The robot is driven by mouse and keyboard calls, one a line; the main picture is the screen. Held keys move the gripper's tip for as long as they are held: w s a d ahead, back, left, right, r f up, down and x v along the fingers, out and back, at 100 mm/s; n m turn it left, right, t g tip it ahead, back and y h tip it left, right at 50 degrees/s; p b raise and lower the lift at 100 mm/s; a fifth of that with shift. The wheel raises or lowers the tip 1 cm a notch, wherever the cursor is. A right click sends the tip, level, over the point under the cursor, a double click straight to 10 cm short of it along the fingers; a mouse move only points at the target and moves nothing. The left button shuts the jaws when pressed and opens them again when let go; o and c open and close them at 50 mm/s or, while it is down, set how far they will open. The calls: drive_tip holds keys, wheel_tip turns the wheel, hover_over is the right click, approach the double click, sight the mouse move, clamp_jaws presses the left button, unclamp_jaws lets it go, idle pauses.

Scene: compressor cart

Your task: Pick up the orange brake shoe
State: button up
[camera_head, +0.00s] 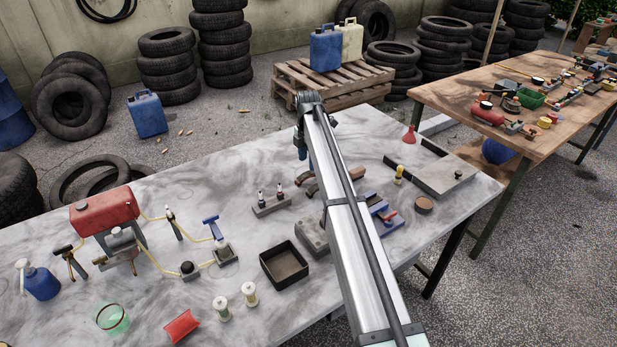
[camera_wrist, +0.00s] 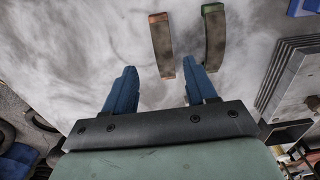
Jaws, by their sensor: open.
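My gripper (camera_wrist: 163,72) is open, with one blue finger on each side of the shoe's near end in the picture; the height gap cannot be told. A similar brake shoe with a green end (camera_wrist: 215,38) lies just right of it, above the right finger. In the head view my gripper (camera_head: 301,148) points down over the table, and the shoes are partly hidden by my arm.
A grey ribbed block (camera_wrist: 292,75) stands right of the shoes. In the head view a holder with two small upright pieces (camera_head: 271,204) and a black tray (camera_head: 284,266) are left of my arm. A red tank (camera_head: 105,209) stands farther left. The table's back middle is clear.

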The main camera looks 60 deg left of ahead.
sight(309, 173)
drive_tip(key=shift+s+d+f, duration=0.1)
drive_tip(key=shift+d+f, duration=0.05)
drive_tip(key=shift+f, duration=1.3)
drive_tip(key=shift+d+f, duration=0.15)
drive_tip(key=shift+f, duration=1.3)
clamp_jaws()
